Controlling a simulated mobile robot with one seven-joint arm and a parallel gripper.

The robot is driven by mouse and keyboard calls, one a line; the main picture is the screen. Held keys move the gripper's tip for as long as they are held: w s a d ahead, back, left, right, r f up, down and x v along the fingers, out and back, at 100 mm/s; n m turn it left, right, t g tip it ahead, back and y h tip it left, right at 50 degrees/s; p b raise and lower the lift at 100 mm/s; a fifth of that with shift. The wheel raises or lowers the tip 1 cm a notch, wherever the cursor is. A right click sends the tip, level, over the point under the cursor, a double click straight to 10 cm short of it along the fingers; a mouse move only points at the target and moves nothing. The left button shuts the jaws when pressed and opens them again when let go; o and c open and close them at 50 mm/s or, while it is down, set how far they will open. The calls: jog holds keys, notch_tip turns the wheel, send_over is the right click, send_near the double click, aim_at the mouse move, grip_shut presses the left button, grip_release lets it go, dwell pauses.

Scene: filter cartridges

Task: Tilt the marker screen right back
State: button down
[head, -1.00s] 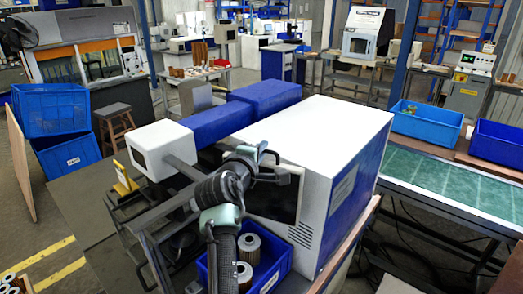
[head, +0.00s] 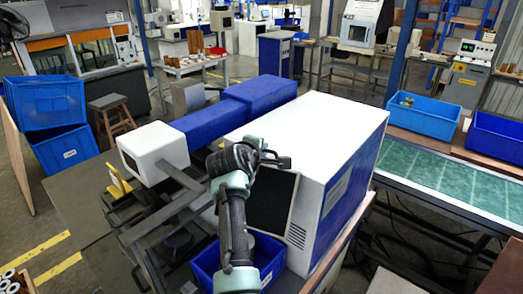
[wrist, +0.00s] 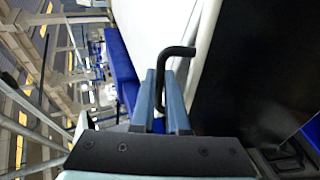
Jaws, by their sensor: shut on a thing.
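The marker screen (head: 274,205) is a dark flat panel on the near side of the white and blue machine (head: 315,125). It stands at a slant just right of my forearm, which hides part of its left side. In the wrist view the screen's dark face (wrist: 240,70) fills the right side. My gripper (head: 279,162) is at the screen's top edge in the head view. In the wrist view my gripper (wrist: 165,95) has its two blue-grey fingers closed around the lower part of a black bent handle (wrist: 178,51).
A blue bin (head: 268,262) stands below the screen, partly hidden by my arm. The machine's white head (head: 153,150) and grey rails (head: 165,212) lie to the left. A green conveyor (head: 455,185) runs along the right.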

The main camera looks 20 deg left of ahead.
jog(key=c, duration=1.2)
grip_release()
jog(key=shift+s, duration=0.1)
jog(key=b+v, duration=0.3)
jog(key=v, duration=0.9)
jog(key=shift+s+r, duration=0.25)
jog(key=shift+s, duration=0.05)
